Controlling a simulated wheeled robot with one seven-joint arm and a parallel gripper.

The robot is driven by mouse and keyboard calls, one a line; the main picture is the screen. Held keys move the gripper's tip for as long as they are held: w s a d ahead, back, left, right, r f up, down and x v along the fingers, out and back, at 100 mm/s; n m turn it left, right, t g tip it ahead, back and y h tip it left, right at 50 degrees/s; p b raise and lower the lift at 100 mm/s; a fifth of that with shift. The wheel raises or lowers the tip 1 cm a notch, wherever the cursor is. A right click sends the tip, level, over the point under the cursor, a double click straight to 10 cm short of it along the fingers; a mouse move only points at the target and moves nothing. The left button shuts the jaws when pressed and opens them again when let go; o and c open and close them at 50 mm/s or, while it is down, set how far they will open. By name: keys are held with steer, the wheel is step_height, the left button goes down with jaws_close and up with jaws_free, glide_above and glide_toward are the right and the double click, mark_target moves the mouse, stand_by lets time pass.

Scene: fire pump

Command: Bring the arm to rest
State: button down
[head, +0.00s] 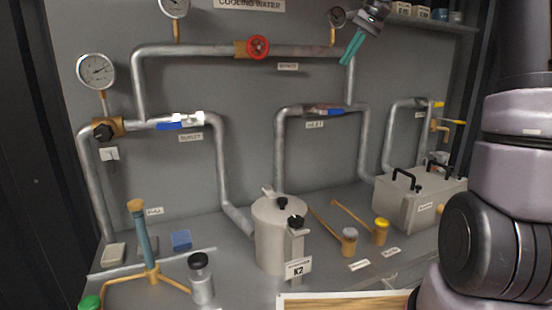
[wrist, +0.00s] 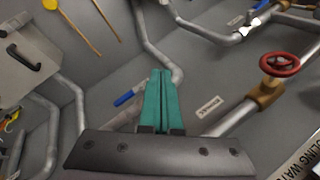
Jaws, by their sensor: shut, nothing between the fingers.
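My gripper (head: 352,48) shows at the upper right of the head view, in front of the grey back panel near the right end of the upper pipe. Its teal fingers point down and are shut, with nothing between them. In the wrist view the fingers (wrist: 159,100) lie side by side and appear in front of the pipework. My arm's thick links fill the right edge of the head view. The part of the arm between those links and the gripper is mostly out of the picture.
A red handwheel (head: 258,47) sits on the upper pipe. A blue-handled valve (head: 326,110) is below the gripper. A pressure gauge (head: 337,17) is close beside it. A shelf (head: 425,22) with small boxes is at upper right. A pump canister (head: 275,235) and grey box (head: 415,200) stand on the bench.

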steer(key=s+d+f+m+t+h, duration=0.1)
steer(key=s+f, duration=0.2)
steer(key=s, duration=0.6)
steer(key=s+d+f+t+h, duration=0.1)
steer(key=s+f+t, duration=0.1)
steer(key=s, duration=0.8)
steer(key=s+d+f+m+t+h, duration=0.1)
steer(key=s+f, duration=0.3)
steer(key=s, duration=0.6)
steer(key=shift+d+m+t, duration=0.3)
steer(key=shift+d+t, duration=0.25)
steer(key=shift+t, duration=0.15)
